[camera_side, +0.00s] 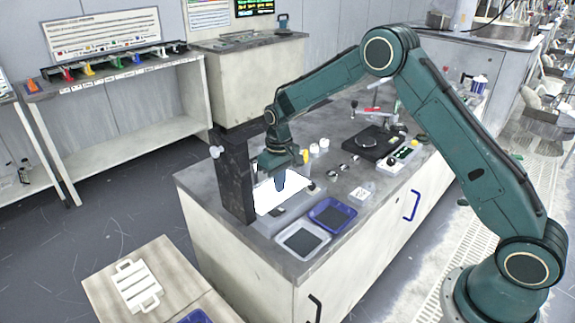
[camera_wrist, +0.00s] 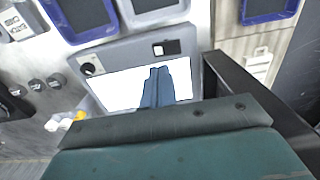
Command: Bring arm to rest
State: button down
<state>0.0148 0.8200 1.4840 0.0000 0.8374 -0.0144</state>
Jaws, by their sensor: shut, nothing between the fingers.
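My gripper (camera_side: 279,181) hangs at the end of my green arm, pointing down over a bright white lit panel at the left end of the bench. In the wrist view my gripper (camera_wrist: 158,72) shows as two blue-grey fingers side by side. The fingers are shut with nothing between them. The white panel (camera_wrist: 118,82) lies behind the fingers, set in a grey housing (camera_wrist: 115,55) with a round knob and a small switch. I cannot tell the exact gap between fingertips and panel.
A dark upright post (camera_side: 236,178) stands close left of my gripper. A blue tray (camera_side: 351,212) and a white-rimmed tray (camera_side: 283,240) lie in front. A black polishing platen (camera_side: 374,141) and small containers sit farther right. A low table (camera_side: 105,277) holds a white rack (camera_side: 135,284).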

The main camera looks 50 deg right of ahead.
jog(key=shift+r, duration=0.15)
jog(key=s+r+t, duration=0.1)
jog(key=s+r, duration=0.6)
jog(key=r, duration=0.3)
jog(key=s+r+t, duration=0.2)
jog(key=s+r, duration=0.5)
jog(key=r, duration=0.4)
jog(key=s+r+t, duration=0.2)
jog(key=s+r, duration=0.1)
jog(key=s, duration=1.9)
jog(key=shift+a+t, duration=0.3)
jog(key=shift+a, duration=0.1)
